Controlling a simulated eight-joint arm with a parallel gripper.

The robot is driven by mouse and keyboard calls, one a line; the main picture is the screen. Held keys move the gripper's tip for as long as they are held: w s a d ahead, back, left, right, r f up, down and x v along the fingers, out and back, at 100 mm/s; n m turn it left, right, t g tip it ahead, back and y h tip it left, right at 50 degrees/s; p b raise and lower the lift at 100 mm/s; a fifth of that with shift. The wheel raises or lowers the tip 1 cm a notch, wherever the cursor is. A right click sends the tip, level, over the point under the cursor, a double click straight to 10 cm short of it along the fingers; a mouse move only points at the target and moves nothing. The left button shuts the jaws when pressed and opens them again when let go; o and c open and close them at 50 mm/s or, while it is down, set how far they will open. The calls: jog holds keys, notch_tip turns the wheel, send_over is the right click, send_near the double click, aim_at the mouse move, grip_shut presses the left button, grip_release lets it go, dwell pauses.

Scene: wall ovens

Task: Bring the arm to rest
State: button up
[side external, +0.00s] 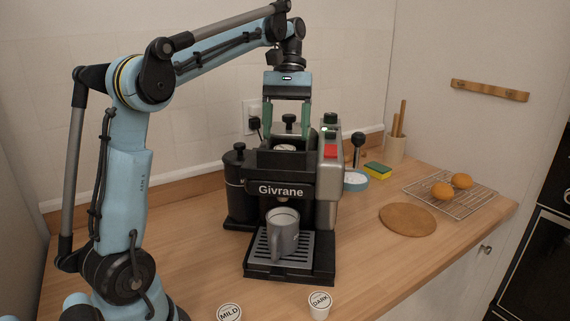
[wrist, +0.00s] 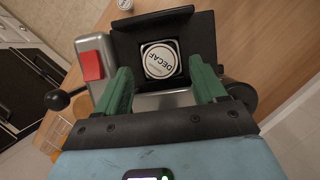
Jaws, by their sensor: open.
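My gripper (side external: 288,118) is open above the top of the black coffee machine (side external: 281,191), which is marked Givrane. In the wrist view, its two green fingers (wrist: 163,90) stand apart on either side of a white pod labelled DECAF (wrist: 160,60). The pod lies in the machine's dark open top compartment (wrist: 199,45). I cannot tell whether the fingers touch the machine. The arm is raised and bent over the counter.
A grey mug (side external: 282,236) stands on the machine's drip tray (side external: 262,262). The MILD pod (side external: 229,312) and DARK pod (side external: 319,305) stand at the front. To the right are a round wooden board (side external: 407,219), a wire rack (side external: 474,203) and a sponge (side external: 377,170).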

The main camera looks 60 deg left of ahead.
aim_at(285, 148)
jog(key=x, duration=0.3)
notch_tip(285, 148, up, 4)
jog(key=shift+r, duration=0.1)
jog(key=s+d+r, duration=0.3)
jog(key=d+r, duration=0.4)
jog(key=d, duration=0.4)
jog(key=s+d+f+n+t, duration=0.2)
jog(key=f+n, duration=0.3)
jog(key=f, duration=0.2)
jog(key=s+d+f+n+t, duration=0.1)
jog(key=s+d+f+n, duration=0.1)
jog(key=f+n, duration=0.3)
jog(key=s+d+f+n+t, duration=0.2)
jog(key=s+f+n, duration=0.1)
jog(key=f, duration=0.7)
jog(key=shift+s+d+f+n+t, duration=0.3)
jog(key=shift+d+f+n, duration=0.1)
jog(key=shift+n, duration=0.5)
